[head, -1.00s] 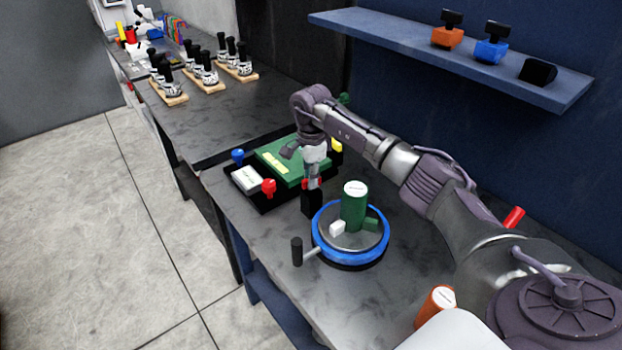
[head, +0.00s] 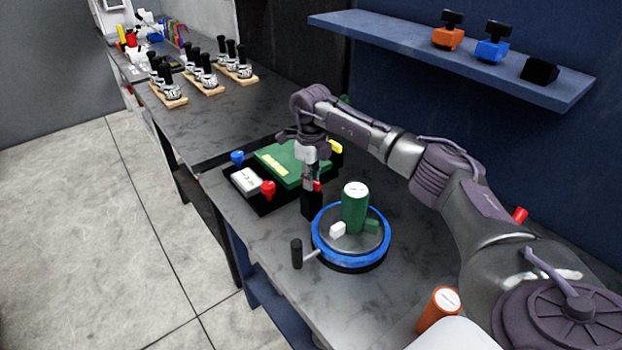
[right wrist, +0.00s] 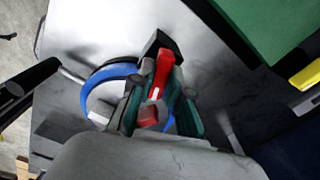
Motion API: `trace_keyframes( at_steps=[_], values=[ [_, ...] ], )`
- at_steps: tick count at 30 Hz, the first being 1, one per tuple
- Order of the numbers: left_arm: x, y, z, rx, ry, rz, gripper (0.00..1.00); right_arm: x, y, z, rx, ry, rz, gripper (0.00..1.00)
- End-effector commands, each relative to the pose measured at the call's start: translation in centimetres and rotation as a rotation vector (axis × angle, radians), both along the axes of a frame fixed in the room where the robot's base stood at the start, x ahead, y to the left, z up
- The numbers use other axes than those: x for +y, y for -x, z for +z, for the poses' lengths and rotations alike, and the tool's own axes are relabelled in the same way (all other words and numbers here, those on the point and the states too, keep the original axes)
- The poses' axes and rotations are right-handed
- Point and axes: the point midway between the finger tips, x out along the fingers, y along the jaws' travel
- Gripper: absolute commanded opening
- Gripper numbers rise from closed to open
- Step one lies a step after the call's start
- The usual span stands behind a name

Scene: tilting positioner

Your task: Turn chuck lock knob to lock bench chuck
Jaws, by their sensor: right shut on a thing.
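The bench chuck has a blue ring (head: 350,262) and a grey disc, with a green cylinder (head: 354,208) standing upright on it. A black block (head: 312,206) stands just behind the ring. The red chuck lock knob (head: 317,187) sits on top of this block, mostly hidden by my right gripper (head: 312,181). In the right wrist view the red knob (right wrist: 162,70) lies lengthwise between the fingers of my right gripper (right wrist: 154,96), which is shut on it. The blue ring (right wrist: 84,90) shows to the left there. My left gripper is not in view.
A black crank handle (head: 296,253) sticks out left of the chuck. Behind the block lies a black tray with a green plate (head: 285,163) and red, blue and yellow knobs. An orange cylinder (head: 437,308) stands near the front. A blue shelf (head: 440,60) hangs above.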

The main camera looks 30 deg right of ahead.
Motion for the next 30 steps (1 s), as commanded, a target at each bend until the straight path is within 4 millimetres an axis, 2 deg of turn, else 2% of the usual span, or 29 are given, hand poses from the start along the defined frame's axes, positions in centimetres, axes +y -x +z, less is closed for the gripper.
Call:
trace_keyframes(
  at_steps=[12,30],
  values=[
    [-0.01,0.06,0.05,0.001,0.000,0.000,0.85,-0.03,0.03,-0.02,0.002,0.001,-0.278,0.00],
    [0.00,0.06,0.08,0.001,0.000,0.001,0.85,-0.02,0.05,-0.07,0.002,0.001,-0.364,0.00]
  ],
)
